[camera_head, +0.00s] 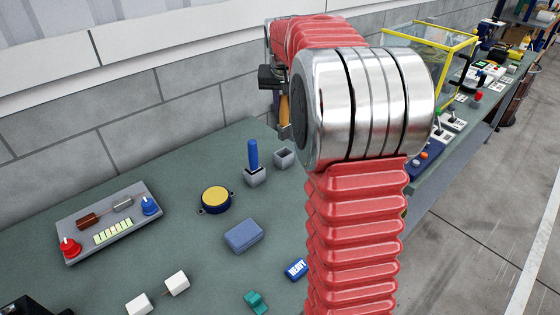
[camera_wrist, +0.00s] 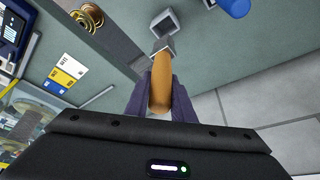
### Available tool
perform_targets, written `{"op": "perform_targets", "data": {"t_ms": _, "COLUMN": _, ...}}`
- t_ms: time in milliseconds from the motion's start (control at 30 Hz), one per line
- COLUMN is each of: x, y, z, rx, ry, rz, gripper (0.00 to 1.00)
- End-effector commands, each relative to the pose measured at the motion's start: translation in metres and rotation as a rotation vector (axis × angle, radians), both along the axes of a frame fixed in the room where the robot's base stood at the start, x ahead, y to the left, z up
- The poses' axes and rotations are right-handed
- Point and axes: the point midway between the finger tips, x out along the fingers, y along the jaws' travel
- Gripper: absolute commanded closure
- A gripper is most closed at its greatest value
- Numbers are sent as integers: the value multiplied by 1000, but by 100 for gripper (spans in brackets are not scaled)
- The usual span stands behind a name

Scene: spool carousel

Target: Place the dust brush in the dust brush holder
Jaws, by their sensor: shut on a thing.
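The dust brush has a tan wooden handle (camera_head: 284,110) and a grey lower end; in the wrist view its handle (camera_wrist: 161,80) sits between the dark fingers. My gripper (camera_head: 273,82) is shut on the handle and holds the brush upright above the bench, the grey end down; the gripper also shows in the wrist view (camera_wrist: 160,100). An empty grey square cup (camera_head: 284,157), apparently the dust brush holder, stands on the bench below the brush. In the wrist view this cup (camera_wrist: 166,22) lies just beyond the brush's end. My arm hides part of the gripper.
A blue-handled tool (camera_head: 253,155) stands in a similar grey cup (camera_head: 255,177) left of the empty one. The round yellow-topped part (camera_head: 216,199), a blue-grey block (camera_head: 243,236) and a grey panel (camera_head: 110,222) lie nearer. A block wall runs behind the bench.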

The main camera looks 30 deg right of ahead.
Motion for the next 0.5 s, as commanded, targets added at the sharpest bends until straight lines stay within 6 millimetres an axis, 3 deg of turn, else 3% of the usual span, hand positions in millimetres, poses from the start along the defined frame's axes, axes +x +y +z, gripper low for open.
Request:
{"op": "perform_targets", "data": {"t_ms": 267, "x": 1, "y": 1, "z": -3, "rx": 0, "ry": 0, "rz": 3, "gripper": 100}}
{"op": "perform_targets", "data": {"t_ms": 500, "x": 1, "y": 3, "z": -35, "rx": 1, "ry": 3, "rz": 4, "gripper": 100}}
